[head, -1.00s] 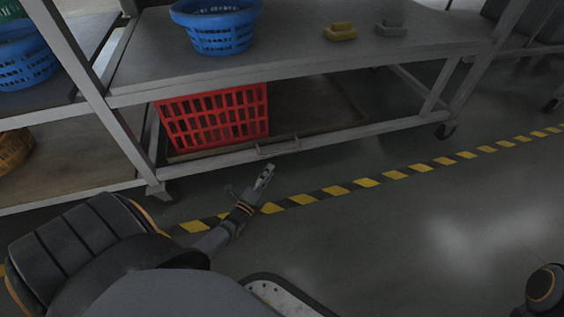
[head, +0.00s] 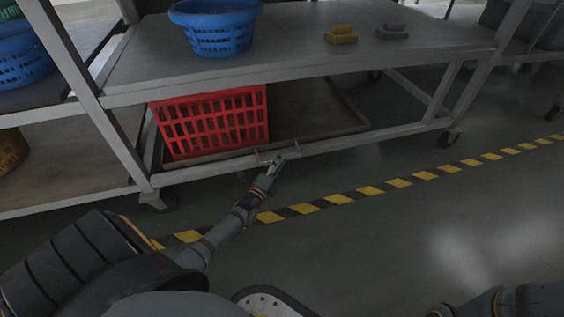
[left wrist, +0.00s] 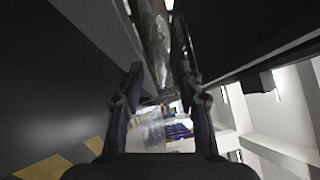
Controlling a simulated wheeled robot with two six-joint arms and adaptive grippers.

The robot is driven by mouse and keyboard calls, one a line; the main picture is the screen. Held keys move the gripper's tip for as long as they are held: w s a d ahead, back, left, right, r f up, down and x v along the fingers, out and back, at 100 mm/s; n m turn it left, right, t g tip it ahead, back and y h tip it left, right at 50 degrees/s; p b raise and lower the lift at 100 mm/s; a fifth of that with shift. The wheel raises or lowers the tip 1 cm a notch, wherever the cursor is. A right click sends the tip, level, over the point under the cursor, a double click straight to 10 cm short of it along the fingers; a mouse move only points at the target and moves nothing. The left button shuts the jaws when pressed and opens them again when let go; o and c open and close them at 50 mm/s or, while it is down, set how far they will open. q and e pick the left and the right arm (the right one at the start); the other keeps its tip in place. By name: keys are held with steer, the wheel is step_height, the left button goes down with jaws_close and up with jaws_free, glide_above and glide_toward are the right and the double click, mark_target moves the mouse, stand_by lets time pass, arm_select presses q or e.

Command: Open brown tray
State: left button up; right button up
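The brown tray (head: 345,128) lies low under the grey table, with a red basket (head: 212,122) standing in its left part. A small metal handle (head: 264,157) is on the tray's front side. My left gripper (head: 277,161) reaches up to the right part of this handle; whether it touches is too small to tell. I cannot make out the handle firmly held there. My right arm shows at the bottom right of the head view, but its gripper does not.
A blue basket (head: 217,30), a yellow sponge (head: 341,36) and a grey sponge (head: 392,32) stand on the tabletop. The table legs and lower rail frame the tray. The floor in front, with a yellow-black stripe (head: 340,199), is clear.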

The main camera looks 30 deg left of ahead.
arm_select(q)
steer(key=shift+w+r, duration=0.15)
steer(key=shift+w, duration=0.85)
jaws_close()
